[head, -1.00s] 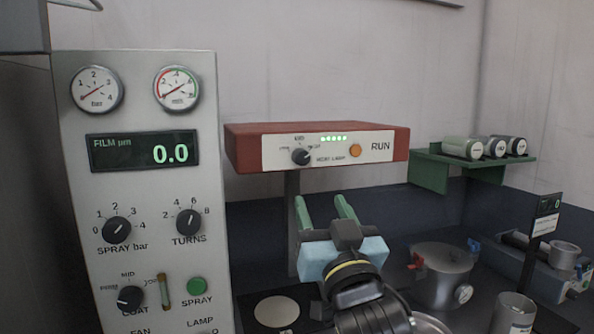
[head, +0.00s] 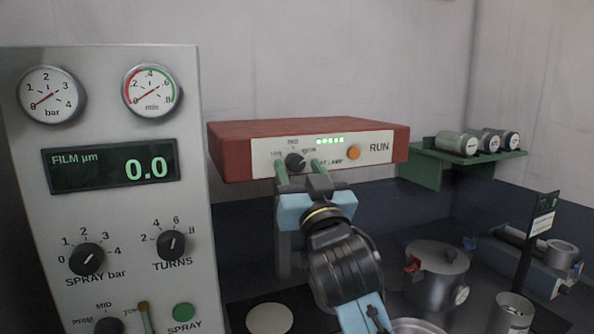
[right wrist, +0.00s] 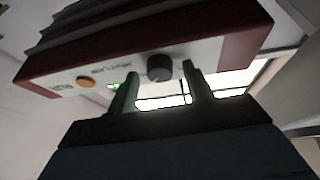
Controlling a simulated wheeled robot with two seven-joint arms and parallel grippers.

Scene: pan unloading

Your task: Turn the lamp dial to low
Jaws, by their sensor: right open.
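The red heat lamp box (head: 300,135) is mounted on a post, with a white front panel. Its black lamp dial (head: 295,160) sits on the panel's left part; its low-side label is too small to read. My right gripper (head: 298,170) is open in front of the panel, its two green fingers raised toward the dial, one on each side below it. In the right wrist view the dial (right wrist: 160,68) shows between and beyond the two fingertips (right wrist: 160,72); I cannot tell whether they touch it. My left gripper is not in view.
The orange RUN button (head: 353,152) is right of the dial. A grey control cabinet (head: 110,220) with gauges and knobs stands at left. A green shelf (head: 430,168) with several cylinders is at right. A metal pot (head: 438,275) stands below it.

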